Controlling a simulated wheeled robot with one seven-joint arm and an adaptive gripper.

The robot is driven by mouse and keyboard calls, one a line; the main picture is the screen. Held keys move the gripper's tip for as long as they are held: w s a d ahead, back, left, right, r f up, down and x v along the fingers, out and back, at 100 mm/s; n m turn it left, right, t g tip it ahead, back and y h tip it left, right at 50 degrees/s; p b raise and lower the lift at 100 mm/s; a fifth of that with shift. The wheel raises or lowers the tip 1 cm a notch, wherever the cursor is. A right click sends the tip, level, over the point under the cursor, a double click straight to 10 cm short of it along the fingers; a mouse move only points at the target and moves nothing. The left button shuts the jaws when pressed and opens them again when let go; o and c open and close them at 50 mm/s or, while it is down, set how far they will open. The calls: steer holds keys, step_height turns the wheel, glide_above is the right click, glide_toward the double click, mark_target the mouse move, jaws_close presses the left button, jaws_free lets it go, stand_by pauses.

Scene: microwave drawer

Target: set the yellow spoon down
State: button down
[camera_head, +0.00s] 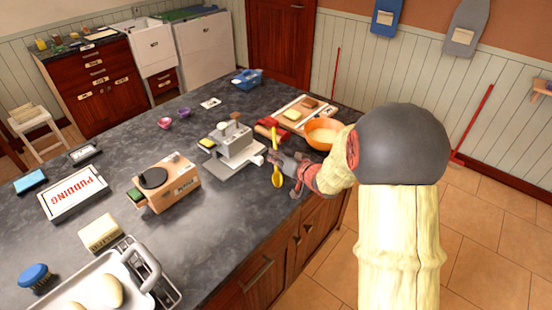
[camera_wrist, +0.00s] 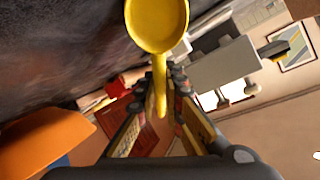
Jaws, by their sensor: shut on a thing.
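The yellow spoon (camera_head: 277,177) is held by my gripper (camera_head: 287,163) over the right edge of the dark counter (camera_head: 225,245). In the head view the spoon hangs roughly upright, with its bowl end low. In the wrist view the spoon's bowl (camera_wrist: 158,22) is at the top and its handle runs down between my gripper's fingers (camera_wrist: 165,100). The fingers are shut on the handle. I cannot tell from these views how far the bowl is above the counter.
An orange bowl (camera_head: 324,134) with pale contents stands right behind my gripper. A grey appliance (camera_head: 233,143) is close on the left. A tray (camera_head: 302,112) with food lies behind. A wooden box-like appliance (camera_head: 166,183) stands farther left. The counter's front middle is clear.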

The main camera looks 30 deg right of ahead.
steer(key=c, duration=2.4)
jaws_free()
steer(key=shift+f, duration=0.1)
steer(key=o, duration=0.5)
